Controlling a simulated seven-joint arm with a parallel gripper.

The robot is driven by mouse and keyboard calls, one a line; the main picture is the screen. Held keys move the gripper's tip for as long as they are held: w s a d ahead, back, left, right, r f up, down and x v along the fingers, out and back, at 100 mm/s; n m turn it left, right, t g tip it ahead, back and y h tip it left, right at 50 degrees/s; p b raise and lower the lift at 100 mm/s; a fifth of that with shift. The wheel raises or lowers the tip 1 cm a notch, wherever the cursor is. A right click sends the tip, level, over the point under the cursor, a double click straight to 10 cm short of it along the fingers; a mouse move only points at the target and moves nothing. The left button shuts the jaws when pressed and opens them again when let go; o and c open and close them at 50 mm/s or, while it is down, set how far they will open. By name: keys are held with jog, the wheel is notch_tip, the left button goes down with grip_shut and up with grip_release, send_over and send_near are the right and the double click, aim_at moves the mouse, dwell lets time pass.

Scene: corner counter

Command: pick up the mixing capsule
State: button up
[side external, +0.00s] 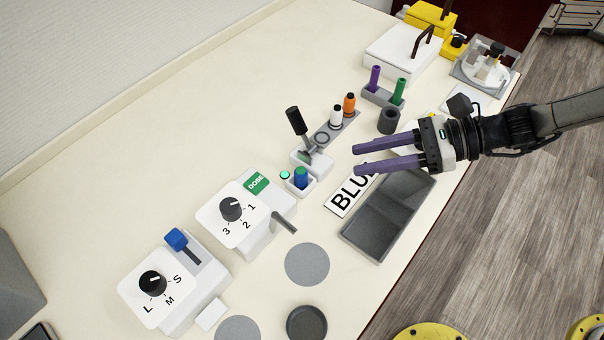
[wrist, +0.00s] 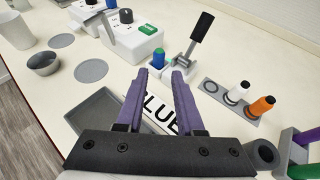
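A small blue capsule with some green on it (side external: 301,174), which I take to be the mixing capsule, stands upright in a small white holder (side external: 300,188) beside the dose machine. It also shows in the wrist view (wrist: 158,57), just beyond the gap between my fingertips. My gripper (side external: 356,158) has two purple fingers and is open and empty. It is above the counter, to the right of the capsule, with its fingers pointing left toward it. In the wrist view, the fingertips (wrist: 159,75) are apart with nothing between them.
A lever press with a black handle (side external: 296,121) stands close behind the capsule. The dose machine (side external: 245,215) is to its left. A "BLUE" card (side external: 349,191) and a dark grey tray (side external: 385,222) lie under and in front of my gripper. White and orange bottles (side external: 349,103) stand behind.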

aim_at(300, 174)
jog(key=x, duration=0.7)
jog(key=shift+a, duration=0.1)
jog(key=shift+f+x, duration=0.25)
jog(key=shift+x, duration=2.35)
grip_shut()
